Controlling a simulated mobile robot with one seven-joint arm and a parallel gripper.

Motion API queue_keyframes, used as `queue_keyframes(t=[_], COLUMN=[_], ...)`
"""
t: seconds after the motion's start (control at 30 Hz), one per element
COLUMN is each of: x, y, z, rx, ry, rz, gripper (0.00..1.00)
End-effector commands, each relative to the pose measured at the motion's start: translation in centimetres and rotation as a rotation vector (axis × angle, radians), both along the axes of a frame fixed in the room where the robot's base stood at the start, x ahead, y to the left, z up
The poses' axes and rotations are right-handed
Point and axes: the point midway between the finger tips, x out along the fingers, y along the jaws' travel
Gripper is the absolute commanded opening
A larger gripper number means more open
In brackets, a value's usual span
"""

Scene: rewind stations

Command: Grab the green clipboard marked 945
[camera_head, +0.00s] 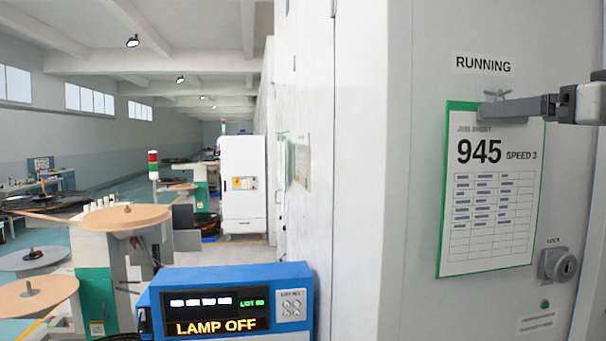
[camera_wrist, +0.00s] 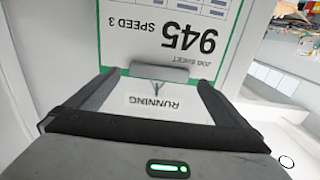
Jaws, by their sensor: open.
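The green clipboard marked 945 (camera_head: 488,200) hangs upright on the grey cabinet front at the right, under a RUNNING label. Its white job sheet covers most of the green board. It also shows upside down in the wrist view (camera_wrist: 165,45), with its grey clip (camera_wrist: 158,74) at the near edge. My gripper (camera_head: 548,106) reaches in from the right at the height of the clip. In the wrist view my gripper (camera_wrist: 155,80) is open, with one finger on each side of the clip. No contact between fingers and clip is visible.
A lock (camera_head: 560,265) sits on the cabinet below right of the clipboard. A blue display unit (camera_head: 225,278) reading LAMP OFF stands at the lower middle. Reel stations with round discs (camera_head: 125,217) stand at the left. A white cabinet (camera_head: 243,185) stands farther back.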

Motion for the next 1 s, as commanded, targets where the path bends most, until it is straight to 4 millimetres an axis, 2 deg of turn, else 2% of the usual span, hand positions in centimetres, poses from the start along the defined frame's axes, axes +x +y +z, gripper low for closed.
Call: queue_keyframes(t=[0.1,0.2,0.47,0.8,1.0], x=[1.9,2.7,2.9,2.8,2.8], y=[0.1,0.1,0.1,0.1,0.1], z=[0.0,-0.1,-0.2,-0.1,-0.1], rx=[0.001,0.0,0.0,0.001,0.0], ry=[0.003,0.001,0.0,0.0,-0.002], rz=[0.001,0.001,0.0,0.0,0.0], gripper=[1.0,1.0,1.0,0.43,0.42])
